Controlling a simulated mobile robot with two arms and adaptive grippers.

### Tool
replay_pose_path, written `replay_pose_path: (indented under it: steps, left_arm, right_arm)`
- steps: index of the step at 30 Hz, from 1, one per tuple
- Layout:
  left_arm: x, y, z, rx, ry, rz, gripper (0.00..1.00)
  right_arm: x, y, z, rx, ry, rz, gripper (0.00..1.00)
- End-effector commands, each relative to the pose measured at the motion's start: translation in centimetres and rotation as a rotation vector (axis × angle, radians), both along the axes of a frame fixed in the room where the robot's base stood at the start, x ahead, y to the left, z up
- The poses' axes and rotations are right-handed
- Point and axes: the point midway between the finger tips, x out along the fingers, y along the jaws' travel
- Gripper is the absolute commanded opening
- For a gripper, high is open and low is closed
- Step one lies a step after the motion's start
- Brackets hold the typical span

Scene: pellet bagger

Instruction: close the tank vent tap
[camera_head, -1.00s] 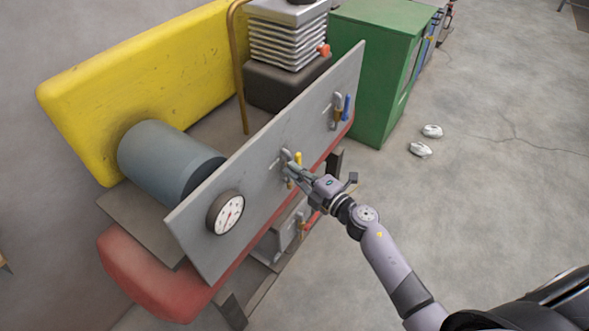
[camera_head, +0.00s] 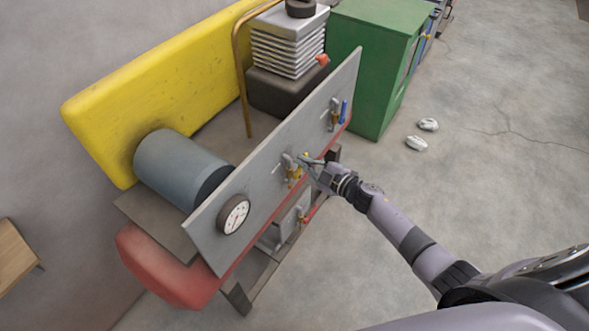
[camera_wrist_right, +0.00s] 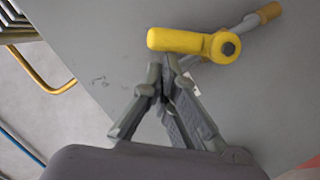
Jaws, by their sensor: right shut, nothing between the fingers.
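A tap with a yellow lever (camera_head: 294,175) is mounted on the middle of the grey panel (camera_head: 265,150). I take it for the tank vent tap; no label is legible. In the right wrist view the yellow lever (camera_wrist_right: 185,41) reaches left from its round pivot, and a metal pipe with a brass end lies behind it. My right gripper (camera_head: 302,159) is shut and empty. Its fingertips (camera_wrist_right: 167,66) are close below the lever in the wrist view; I cannot tell whether they touch it. My left gripper is not in view.
A dial gauge (camera_head: 233,214) is at the panel's near end, and a blue-handled tap (camera_head: 344,110) at its far end. A red-handled fitting (camera_head: 308,215) is low under the panel. A green cabinet (camera_head: 372,65) stands behind. The floor to the right is mostly clear.

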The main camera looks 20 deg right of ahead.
Motion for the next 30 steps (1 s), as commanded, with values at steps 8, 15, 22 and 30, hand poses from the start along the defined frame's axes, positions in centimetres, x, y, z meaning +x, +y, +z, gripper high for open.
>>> replay_pose_path:
  steps: [8,15,22,30]
  left_arm:
    - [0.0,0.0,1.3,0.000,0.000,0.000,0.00]
    - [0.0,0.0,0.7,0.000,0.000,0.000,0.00]
    - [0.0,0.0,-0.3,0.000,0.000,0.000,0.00]
    - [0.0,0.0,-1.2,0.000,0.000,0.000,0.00]
  right_arm:
    - [1.3,-1.7,-0.4,0.201,0.162,-0.002,0.00]
    - [2.1,-2.7,-1.4,0.376,0.296,-0.001,0.00]
    - [2.6,-3.4,-2.3,0.513,0.402,-0.001,0.00]
    - [2.9,-3.8,-2.9,0.548,0.429,-0.001,0.00]
